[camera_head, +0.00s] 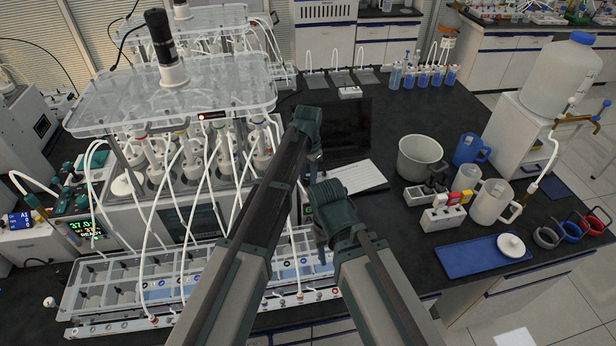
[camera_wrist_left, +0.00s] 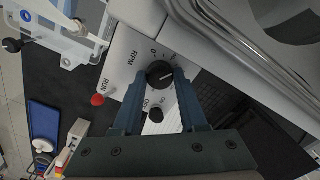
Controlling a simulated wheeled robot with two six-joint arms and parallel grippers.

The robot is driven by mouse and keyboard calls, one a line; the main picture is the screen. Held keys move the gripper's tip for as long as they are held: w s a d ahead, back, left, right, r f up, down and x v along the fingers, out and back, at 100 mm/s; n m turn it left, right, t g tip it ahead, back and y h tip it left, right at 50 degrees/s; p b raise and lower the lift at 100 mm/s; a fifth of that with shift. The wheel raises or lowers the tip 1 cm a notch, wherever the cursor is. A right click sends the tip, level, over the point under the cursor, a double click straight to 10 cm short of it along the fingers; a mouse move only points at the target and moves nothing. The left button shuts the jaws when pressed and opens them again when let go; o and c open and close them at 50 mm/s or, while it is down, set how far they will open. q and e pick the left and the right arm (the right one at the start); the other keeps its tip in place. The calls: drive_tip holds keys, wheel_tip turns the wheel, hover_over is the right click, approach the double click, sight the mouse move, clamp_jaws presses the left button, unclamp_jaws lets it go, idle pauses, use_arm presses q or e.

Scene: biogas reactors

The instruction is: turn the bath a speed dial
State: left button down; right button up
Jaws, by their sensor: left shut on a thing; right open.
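The speed dial (camera_wrist_left: 159,74) is a round black knob with a light pointer line, below the RPM lettering on a white control panel (camera_wrist_left: 118,62) in the left wrist view. My left gripper (camera_wrist_left: 157,82) has its two blue fingers shut on the knob from either side. In the head view, my left gripper (camera_head: 314,160) is at the right end of the white bath unit (camera_head: 172,222), and the dial is hidden there. My right gripper (camera_head: 321,232) is open, lower and nearer, by the bath's front right end; its fingers are mostly hidden.
A red button (camera_wrist_left: 97,99) marked RUN and a second black knob (camera_wrist_left: 156,115) sit on the same panel. Glass bottles with white tubes crowd the bath.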

sight(308, 180)
idle(0.4)
use_arm(q)
drive_tip(key=shift+c, duration=2.2)
unclamp_jaws()
drive_tip(key=shift+r, duration=0.1)
wheel_tip(308, 180, up, 8)
drive_tip(key=p, duration=0.7)
drive_tip(key=shift+f+p, duration=0.25)
drive_tip(key=shift+p, duration=0.05)
drive_tip(key=shift+f, duration=0.1)
drive_tip(key=shift+s, duration=0.1)
